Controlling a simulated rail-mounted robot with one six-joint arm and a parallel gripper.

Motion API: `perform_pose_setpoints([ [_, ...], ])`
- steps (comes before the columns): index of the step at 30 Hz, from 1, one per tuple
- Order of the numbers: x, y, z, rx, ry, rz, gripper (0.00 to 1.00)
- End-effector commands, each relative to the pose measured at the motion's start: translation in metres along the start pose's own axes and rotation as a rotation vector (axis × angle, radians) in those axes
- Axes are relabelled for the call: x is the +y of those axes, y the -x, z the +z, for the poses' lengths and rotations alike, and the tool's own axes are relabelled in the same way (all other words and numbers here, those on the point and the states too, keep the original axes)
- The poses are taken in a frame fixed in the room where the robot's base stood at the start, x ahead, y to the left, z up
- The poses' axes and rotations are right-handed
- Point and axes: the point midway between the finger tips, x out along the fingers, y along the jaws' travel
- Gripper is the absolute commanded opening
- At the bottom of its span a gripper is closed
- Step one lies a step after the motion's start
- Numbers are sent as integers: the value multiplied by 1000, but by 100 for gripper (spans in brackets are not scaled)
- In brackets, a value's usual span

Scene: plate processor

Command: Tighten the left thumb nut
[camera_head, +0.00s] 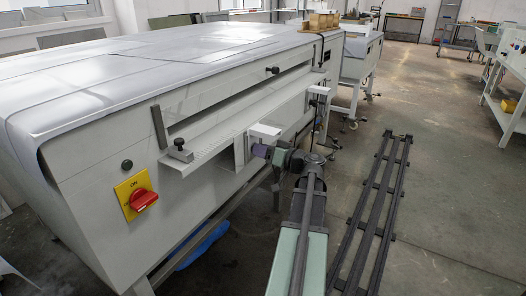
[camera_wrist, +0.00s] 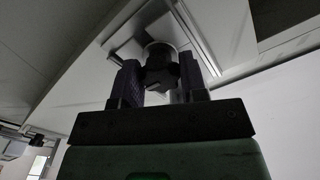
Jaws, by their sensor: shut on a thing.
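In the wrist view, a dark lobed thumb nut (camera_wrist: 160,77) sits between the two ribbed fingers of my gripper (camera_wrist: 159,68). The fingers are shut on the nut's sides. Behind the nut is a round collar against a pale bracket (camera_wrist: 125,35). In the head view, my gripper (camera_head: 262,151) is at the machine's front, just below a white block (camera_head: 264,132) beside the long ledge. The nut itself is hidden there by the gripper and block. Whether its threads are fully seated cannot be seen.
The slotted ledge (camera_head: 215,150) runs along the machine's front, with a small black-knobbed clamp (camera_head: 180,150) at its near end. A red rotary switch (camera_head: 143,199) on a yellow plate is at lower left.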

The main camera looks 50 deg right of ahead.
Motion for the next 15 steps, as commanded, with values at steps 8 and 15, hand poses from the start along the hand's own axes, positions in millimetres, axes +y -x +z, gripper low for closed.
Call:
perform_pose_setpoints([
  [8,0,0,0,0,-210,0,16],
  [15,0,0,0,0,-208,0,47],
])
